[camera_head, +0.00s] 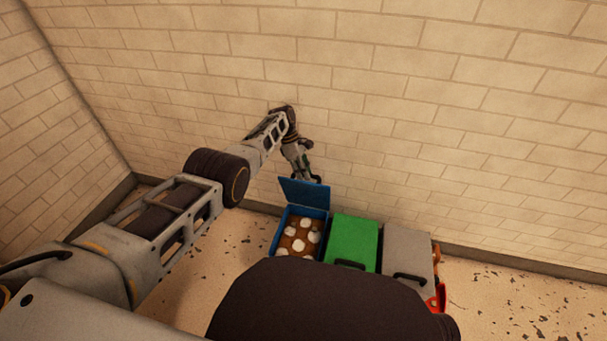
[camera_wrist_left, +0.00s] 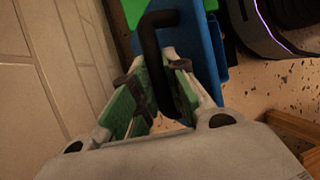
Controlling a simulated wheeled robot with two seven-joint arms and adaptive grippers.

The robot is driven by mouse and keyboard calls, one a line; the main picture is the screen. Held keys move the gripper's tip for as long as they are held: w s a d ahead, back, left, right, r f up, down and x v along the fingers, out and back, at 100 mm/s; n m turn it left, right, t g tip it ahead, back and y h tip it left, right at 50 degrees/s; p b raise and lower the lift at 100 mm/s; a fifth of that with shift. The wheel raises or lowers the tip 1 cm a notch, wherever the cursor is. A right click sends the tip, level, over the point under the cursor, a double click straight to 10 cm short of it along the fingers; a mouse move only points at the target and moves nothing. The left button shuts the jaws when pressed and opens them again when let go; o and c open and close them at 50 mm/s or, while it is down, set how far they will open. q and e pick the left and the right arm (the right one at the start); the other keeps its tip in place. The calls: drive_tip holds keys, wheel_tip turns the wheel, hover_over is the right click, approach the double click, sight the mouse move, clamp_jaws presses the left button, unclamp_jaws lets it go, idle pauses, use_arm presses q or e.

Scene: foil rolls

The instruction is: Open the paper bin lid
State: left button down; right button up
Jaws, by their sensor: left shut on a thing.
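The blue bin (camera_head: 273,240) stands against the wall at the left end of a row of bins. Its blue lid (camera_head: 305,194) is raised, standing steeply at the back of the open bin. Round white pieces show on a brown filling inside. My left gripper (camera_head: 304,176) is at the lid's upper edge. In the left wrist view, my left gripper (camera_wrist_left: 153,80) has its green-padded fingers on either side of the black handle (camera_wrist_left: 150,40) and is shut on it. Blue bin parts (camera_wrist_left: 208,55) show behind. My right gripper is not in view.
A green bin (camera_head: 353,238) and a grey bin (camera_head: 406,250), both with closed lids and black handles, stand to the right. Orange-red parts (camera_head: 437,292) show beside the grey one. The brick wall (camera_head: 400,110) is close behind. Speckled floor (camera_head: 520,310) is free at right.

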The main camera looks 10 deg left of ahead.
use_arm(q)
drive_tip(key=shift+s+f, duration=0.1)
drive_tip(key=shift+f, duration=0.1)
drive_tip(key=c, duration=1.4)
unclamp_jaws()
drive_tip(key=shift+r, duration=0.1)
drive_tip(key=shift+w+r, duration=0.15)
drive_tip(key=shift+w, duration=0.05)
drive_tip(key=v, duration=1.1)
drive_tip(key=shift+w+a+r, duration=0.1)
drive_tip(key=shift+a+r, duration=0.1)
drive_tip(key=shift+r, duration=0.1)
